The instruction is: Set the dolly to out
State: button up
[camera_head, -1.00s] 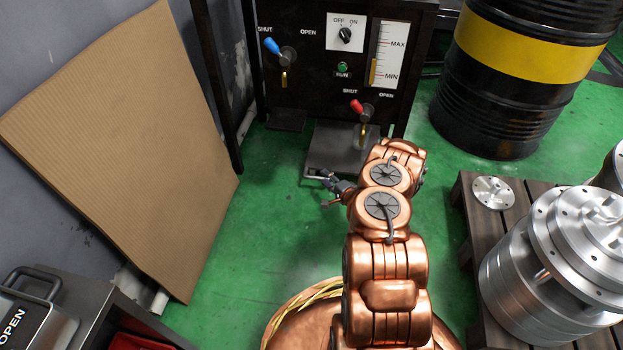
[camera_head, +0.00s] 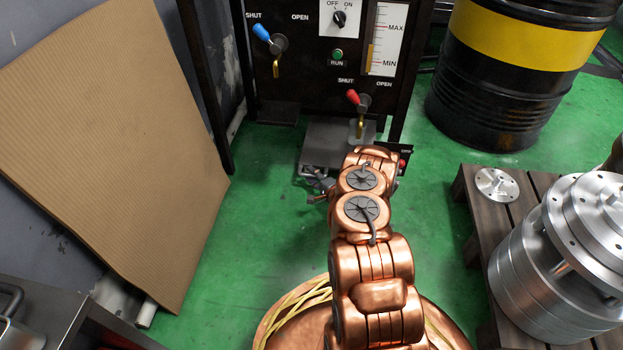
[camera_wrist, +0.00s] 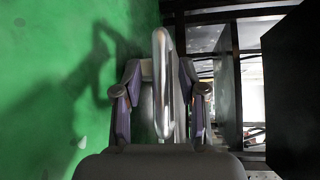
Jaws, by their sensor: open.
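A low grey platform (camera_head: 322,143), which looks like the dolly, sits on the floor under the black control panel. My gripper (camera_head: 318,188) is low at its front edge, small and partly hidden by my copper arm. In the wrist view my gripper (camera_wrist: 160,95) is open, with one finger on each side of an upright rounded silver bar (camera_wrist: 162,60). The bar looks like a handle. I cannot tell whether either finger touches it. Much of the platform's right side is hidden behind my arm.
The panel has a blue lever (camera_head: 262,33), a red lever (camera_head: 354,97) and a rotary switch (camera_head: 339,19). A cardboard sheet (camera_head: 110,140) leans at left. A black-yellow drum (camera_head: 505,85) and a wooden pallet (camera_head: 466,195) stand at right. Green floor (camera_head: 255,235) is clear.

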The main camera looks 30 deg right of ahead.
jog(key=shift+w, duration=0.2)
grip_shut()
dwell(0.3)
dwell(0.3)
